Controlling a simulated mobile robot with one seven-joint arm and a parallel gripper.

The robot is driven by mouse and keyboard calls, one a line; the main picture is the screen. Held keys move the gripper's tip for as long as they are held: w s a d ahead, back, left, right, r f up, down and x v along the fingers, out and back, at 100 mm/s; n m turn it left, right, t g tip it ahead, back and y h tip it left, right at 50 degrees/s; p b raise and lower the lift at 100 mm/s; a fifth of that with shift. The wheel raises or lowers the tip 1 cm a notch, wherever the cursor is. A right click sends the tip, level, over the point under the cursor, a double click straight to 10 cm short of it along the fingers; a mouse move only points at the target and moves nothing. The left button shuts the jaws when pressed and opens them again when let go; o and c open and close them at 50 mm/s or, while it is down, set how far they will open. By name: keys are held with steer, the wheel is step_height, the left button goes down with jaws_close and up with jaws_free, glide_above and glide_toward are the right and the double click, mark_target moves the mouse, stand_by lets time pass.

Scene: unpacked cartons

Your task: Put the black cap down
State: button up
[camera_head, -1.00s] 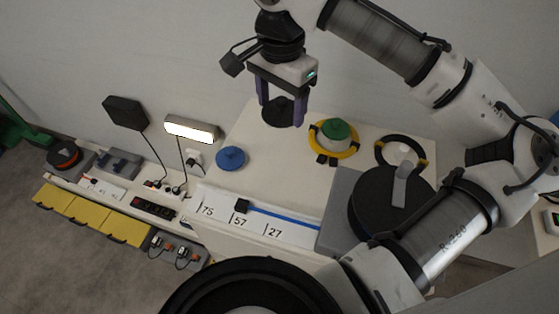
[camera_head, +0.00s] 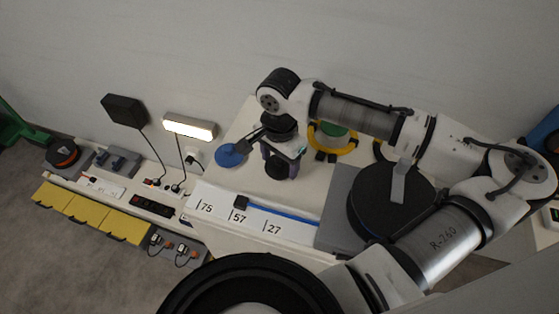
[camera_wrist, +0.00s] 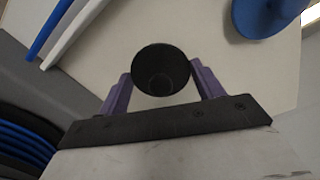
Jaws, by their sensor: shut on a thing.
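The black cap (camera_wrist: 161,72) is round and hollow, and sits between the two purple fingers of my gripper (camera_wrist: 160,85) in the wrist view. My gripper is shut on it. In the head view the black cap (camera_head: 278,168) shows under my gripper (camera_head: 281,164), low over the pale tabletop. I cannot tell whether the cap touches the surface. The blue cap (camera_head: 229,156) stands to the left of my gripper, and it also shows at the top right of the wrist view (camera_wrist: 265,18).
A yellow ring with a green top (camera_head: 333,135) is behind and right of my gripper. A grey block with a large black disc (camera_head: 385,205) stands to the right. A numbered white strip with a blue bar (camera_head: 285,215) runs along the front.

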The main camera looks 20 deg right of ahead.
mark_target(279, 160)
steer(key=shift+f, duration=0.35)
steer(key=shift+f, duration=0.15)
steer(key=o, duration=1)
steer(key=shift+c, duration=0.2)
step_height(279, 160, up, 12)
